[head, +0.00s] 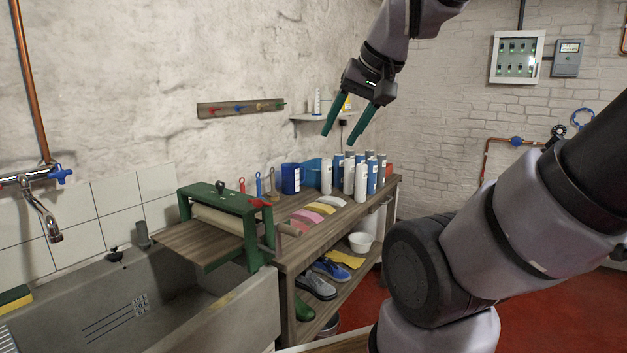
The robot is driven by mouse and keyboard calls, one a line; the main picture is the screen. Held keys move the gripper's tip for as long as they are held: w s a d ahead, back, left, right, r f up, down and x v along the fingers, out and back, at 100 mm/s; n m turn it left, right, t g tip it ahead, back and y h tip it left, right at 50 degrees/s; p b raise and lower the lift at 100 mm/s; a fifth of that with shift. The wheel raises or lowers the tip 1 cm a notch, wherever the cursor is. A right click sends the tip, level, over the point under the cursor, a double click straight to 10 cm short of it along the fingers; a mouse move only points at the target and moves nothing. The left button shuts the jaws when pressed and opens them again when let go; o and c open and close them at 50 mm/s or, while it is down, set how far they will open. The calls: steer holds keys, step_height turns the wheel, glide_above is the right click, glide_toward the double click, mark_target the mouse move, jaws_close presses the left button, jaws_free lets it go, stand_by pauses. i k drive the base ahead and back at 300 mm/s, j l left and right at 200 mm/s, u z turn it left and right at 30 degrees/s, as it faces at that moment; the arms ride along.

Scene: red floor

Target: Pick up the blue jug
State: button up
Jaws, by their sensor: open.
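A dark blue container (288,179) with a white label stands upright on the wooden workbench (325,222), near the wall. It may be the blue jug, but no handle can be made out. A lighter blue item (312,172) stands just to its right, its shape too small to tell. My gripper (338,138) is open and empty, with its green fingers pointing down and left. It is in the air above the bench's far part, to the upper right of the dark blue container and apart from it.
Several white and blue bottles (348,181) stand close together right of the blue items. A small wall shelf (308,117) is near my gripper. Shoes (316,284) lie on the lower shelf.

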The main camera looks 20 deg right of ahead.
mark_target(291, 182)
steer(key=z, duration=0.25)
steer(key=i+l+u, duration=0.15)
steer(key=u, duration=0.55)
steer(key=i+l+u, duration=0.15)
steer(key=l, duration=0.15)
steer(key=i+l+u, duration=0.2)
steer(key=l, duration=0.15)
steer(key=l+u, duration=0.15)
steer(key=l, duration=0.15)
steer(key=i+l+u, duration=0.15)
steer(key=l, duration=0.25)
steer(key=i+l, duration=0.1)
steer(key=l, duration=0.55)
steer(key=i+l+u, duration=0.1)
steer(key=l, duration=0.55)
steer(key=i+l, duration=0.1)
steer(key=l, duration=0.55)
steer(key=i+l, duration=0.1)
steer(key=l, duration=0.6)
steer(key=u, duration=0.05)
